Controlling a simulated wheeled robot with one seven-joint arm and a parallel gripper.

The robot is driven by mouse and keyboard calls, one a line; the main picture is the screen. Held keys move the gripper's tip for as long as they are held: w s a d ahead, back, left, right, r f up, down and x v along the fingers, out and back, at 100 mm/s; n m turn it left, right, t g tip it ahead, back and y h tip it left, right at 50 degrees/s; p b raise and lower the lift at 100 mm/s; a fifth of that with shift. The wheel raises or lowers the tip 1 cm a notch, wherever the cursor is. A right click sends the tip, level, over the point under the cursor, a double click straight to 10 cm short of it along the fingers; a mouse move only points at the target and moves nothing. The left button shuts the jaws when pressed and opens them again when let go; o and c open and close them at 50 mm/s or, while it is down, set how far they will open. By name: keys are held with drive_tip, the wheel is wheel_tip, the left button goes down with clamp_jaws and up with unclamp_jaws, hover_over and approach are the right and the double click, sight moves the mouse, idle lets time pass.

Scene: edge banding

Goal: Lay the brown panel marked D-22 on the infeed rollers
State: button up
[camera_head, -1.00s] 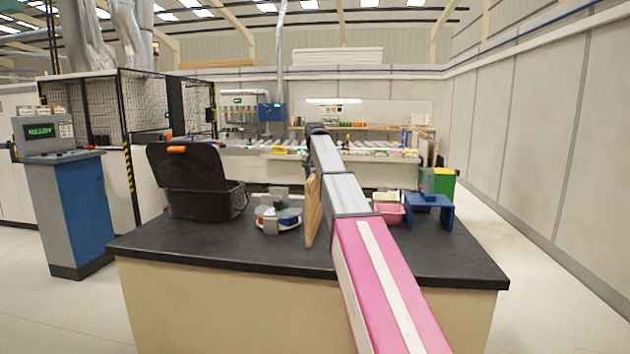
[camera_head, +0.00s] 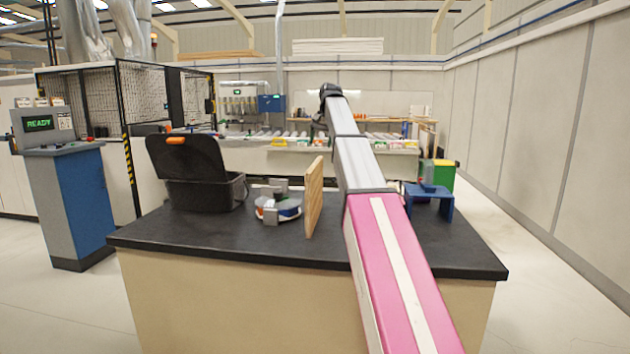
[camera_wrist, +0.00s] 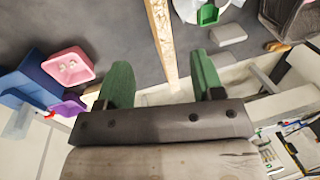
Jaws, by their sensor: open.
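A light-brown wooden panel (camera_head: 314,197) stands upright on edge on the black-topped table; no D-22 mark is readable. In the wrist view the panel's narrow edge (camera_wrist: 161,38) runs down between the two green fingers of my gripper (camera_wrist: 158,72). The fingers are apart, with a gap on each side of the panel. I cannot tell how deep the panel sits between them. In the head view my arm covers part of the table and my gripper cannot be made out. A roller line (camera_head: 265,135) runs along the back, beyond the table.
An open black toolbox (camera_head: 205,192) and a round white holder (camera_head: 266,210) stand left of the panel. A blue stand (camera_head: 430,193) is at right. The wrist view shows a pink bin (camera_wrist: 72,66) and a purple bin (camera_wrist: 62,108). A console (camera_head: 65,190) stands far left.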

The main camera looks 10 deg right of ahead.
sight(316, 164)
drive_tip(key=shift+y, duration=0.6)
drive_tip(key=x, duration=0.7)
drive_tip(key=d+x, duration=0.1)
drive_tip(key=x, duration=0.2)
drive_tip(key=shift+a+f, duration=0.1)
drive_tip(key=shift+f, duration=0.3)
clamp_jaws()
drive_tip(key=shift+a+r, duration=0.1)
drive_tip(key=shift+r, duration=0.05)
idle(0.5)
